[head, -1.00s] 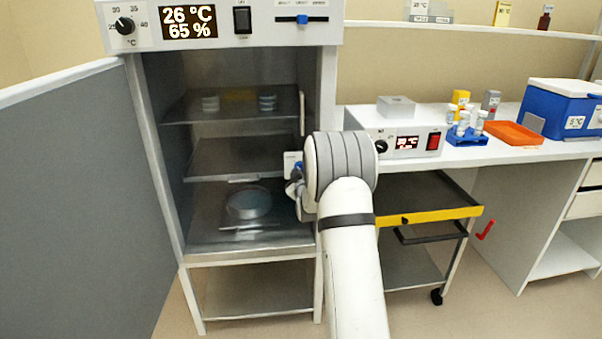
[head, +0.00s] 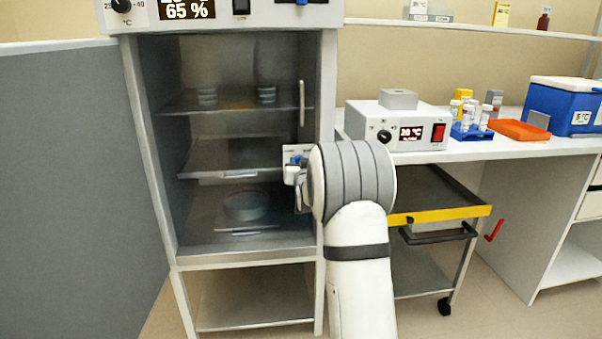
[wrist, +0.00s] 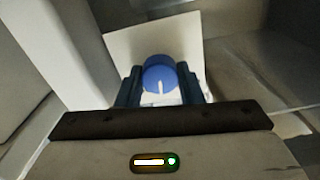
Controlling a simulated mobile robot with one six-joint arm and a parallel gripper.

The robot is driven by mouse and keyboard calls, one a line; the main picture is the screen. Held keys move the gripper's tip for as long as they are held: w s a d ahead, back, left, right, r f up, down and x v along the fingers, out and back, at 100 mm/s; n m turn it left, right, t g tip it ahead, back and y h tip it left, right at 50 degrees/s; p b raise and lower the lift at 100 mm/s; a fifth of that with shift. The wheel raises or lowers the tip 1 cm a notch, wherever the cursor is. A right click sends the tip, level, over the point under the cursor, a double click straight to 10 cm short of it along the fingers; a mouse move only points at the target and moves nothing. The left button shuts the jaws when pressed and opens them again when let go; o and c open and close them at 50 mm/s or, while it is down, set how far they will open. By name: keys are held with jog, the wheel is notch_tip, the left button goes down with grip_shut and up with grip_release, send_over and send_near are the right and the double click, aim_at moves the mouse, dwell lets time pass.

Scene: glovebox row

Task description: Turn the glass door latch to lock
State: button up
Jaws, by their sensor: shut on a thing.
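The latch is a round blue knob (wrist: 160,76) with a white pointer line, on a white plate (wrist: 122,48) in the wrist view. The line points roughly toward my gripper, near upright in the picture. My gripper (wrist: 160,88) has one dark finger on each side of the knob and is shut on it. In the head view the latch plate (head: 290,152) is at the right edge of the incubator opening, with my gripper (head: 298,178) against it, partly hidden by my wrist. The glass door (head: 225,75), with a pale vertical handle (head: 301,103), appears closed across the shelves.
The grey outer door (head: 65,180) stands wide open at left. Dishes (head: 246,206) sit on shelves behind the glass. Right of my arm are a bench with a heater box (head: 398,126) and a cart with a yellow edge (head: 440,214).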

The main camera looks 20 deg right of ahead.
jog(key=shift+m+b, duration=1.8)
jog(key=shift+m, duration=1.9)
jog(key=o, duration=1)
jog(key=shift+c, duration=0.2)
jog(key=p+v, duration=0.1)
jog(key=v, duration=0.6)
jog(key=shift+s, duration=0.4)
